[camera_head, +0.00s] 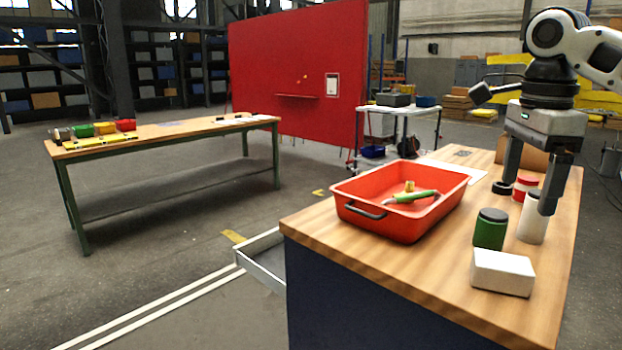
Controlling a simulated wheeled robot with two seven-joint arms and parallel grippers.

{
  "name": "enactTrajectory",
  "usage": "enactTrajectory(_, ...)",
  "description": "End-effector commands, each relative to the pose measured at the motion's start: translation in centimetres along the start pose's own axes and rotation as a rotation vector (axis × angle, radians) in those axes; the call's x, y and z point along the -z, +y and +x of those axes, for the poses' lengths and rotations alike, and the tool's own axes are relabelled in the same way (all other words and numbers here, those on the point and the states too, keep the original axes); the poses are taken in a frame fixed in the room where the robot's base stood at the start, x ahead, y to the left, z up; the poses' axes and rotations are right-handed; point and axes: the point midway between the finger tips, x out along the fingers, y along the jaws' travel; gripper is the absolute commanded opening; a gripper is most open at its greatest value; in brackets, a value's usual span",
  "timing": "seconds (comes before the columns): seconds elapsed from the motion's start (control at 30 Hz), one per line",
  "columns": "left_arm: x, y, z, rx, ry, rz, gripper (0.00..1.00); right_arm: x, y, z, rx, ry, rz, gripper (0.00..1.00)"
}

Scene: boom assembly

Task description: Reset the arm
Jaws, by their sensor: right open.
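My right gripper (528,198) comes in from the upper right and points down over the right part of the wooden-topped workbench (420,272). A red and white can (525,187) stands behind, seen between the fingers. A green can with a dark lid (490,229) stands in front of the gripper. My left gripper is not in view.
A red tray (400,228) holding a green-handled item (412,197) sits left of the gripper. A white box (502,272) lies in front. An open drawer (262,258) juts from the workbench. A green-legged table (165,138) stands left across open floor.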

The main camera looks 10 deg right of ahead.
Motion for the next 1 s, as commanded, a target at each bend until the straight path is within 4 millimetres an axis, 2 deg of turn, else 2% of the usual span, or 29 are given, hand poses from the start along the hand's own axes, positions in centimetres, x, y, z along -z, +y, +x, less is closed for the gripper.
enactTrajectory(0.03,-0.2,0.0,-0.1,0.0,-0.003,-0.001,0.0,-1.0,-0.5,1.4,0.0,0.011,-0.046,0.88)
enactTrajectory(0.27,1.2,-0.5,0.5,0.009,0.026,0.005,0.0,-5.0,-2.5,6.7,0.046,0.035,-0.283,0.88)
enactTrajectory(0.37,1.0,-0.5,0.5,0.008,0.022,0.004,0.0,-7.5,-3.2,9.9,0.07,0.035,-0.42,0.88)
enactTrajectory(0.47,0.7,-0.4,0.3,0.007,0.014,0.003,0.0,-10.8,-3.5,14.2,0.104,0.023,-0.599,0.88)
enactTrajectory(0.57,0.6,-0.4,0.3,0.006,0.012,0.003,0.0,-15.1,-3.0,19.5,0.159,-0.016,-0.822,0.88)
enactTrajectory(0.6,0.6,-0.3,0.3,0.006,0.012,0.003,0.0,-16.9,-2.5,21.6,0.187,-0.038,-0.914,0.88)
enactTrajectory(0.7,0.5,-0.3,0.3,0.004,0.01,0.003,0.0,-21.2,-0.7,26.5,0.274,-0.104,-1.123,0.88)
enactTrajectory(0.8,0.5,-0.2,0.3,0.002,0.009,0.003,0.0,-25.1,1.8,30.6,0.38,-0.174,-1.3,0.88)
enactTrajectory(0.9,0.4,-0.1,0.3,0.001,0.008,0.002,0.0,-28.2,4.5,34.0,0.508,-0.234,-1.435,0.88)
enactTrajectory(1.0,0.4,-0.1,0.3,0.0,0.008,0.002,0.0,-30.4,7.4,36.6,0.647,-0.269,-1.532,0.88)
